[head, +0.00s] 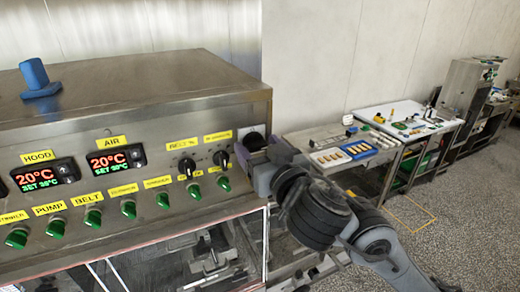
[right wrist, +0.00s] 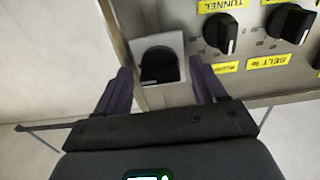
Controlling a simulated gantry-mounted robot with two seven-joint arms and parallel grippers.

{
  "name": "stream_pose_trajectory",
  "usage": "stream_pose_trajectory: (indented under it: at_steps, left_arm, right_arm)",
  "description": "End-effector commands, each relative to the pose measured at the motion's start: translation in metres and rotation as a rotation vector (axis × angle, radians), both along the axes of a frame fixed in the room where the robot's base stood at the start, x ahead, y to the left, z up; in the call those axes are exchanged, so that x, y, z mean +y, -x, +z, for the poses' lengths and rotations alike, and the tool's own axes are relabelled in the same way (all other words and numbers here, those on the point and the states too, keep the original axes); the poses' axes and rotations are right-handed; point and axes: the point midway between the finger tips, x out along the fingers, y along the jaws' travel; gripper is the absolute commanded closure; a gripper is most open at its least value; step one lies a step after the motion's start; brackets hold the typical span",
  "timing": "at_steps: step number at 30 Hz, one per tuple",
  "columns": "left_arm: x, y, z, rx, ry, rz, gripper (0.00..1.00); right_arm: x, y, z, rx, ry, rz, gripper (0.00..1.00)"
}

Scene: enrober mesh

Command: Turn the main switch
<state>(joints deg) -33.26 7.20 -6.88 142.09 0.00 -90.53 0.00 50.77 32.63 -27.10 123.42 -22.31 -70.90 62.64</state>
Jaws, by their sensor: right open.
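The main switch appears to be the black rotary knob on a pale square plate at the right end of the steel control panel (head: 150,120). The knob (head: 253,139) shows in the head view partly behind my gripper, and also in the right wrist view (right wrist: 158,66). My right gripper (head: 259,153) is open in front of it. In the right wrist view its two purple fingers (right wrist: 161,82) stand apart, one on each side of the knob. I cannot tell whether they touch it. My left gripper is not in view.
Two smaller black knobs (head: 220,159) sit just left of the switch, above several green knobs (head: 128,209). Two lit displays (head: 116,159) read 20°C. A blue object (head: 38,77) stands on the machine top. Benches with trays (head: 352,151) stand to the right.

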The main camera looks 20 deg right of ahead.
Motion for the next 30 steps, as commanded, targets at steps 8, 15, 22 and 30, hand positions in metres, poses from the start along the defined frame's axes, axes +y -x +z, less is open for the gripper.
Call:
stream_pose_trajectory:
  at_steps: [8, 15, 22, 30]
  left_arm:
    - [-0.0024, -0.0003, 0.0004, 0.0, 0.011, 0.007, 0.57]
    - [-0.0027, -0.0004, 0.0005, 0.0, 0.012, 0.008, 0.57]
    - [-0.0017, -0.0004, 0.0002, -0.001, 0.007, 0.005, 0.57]
    - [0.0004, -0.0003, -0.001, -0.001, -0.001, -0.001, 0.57]
  right_arm:
    - [0.0001, 0.0002, -0.0002, 0.0, 0.0, 0.0, 0.53]
    - [0.0, 0.0002, -0.0002, 0.001, 0.0, 0.0, 0.84]
    - [0.0, 0.0002, -0.0004, 0.0, 0.024, 0.0, 0.84]
    - [0.0003, 0.0002, -0.0006, -0.008, 0.158, 0.0, 0.84]
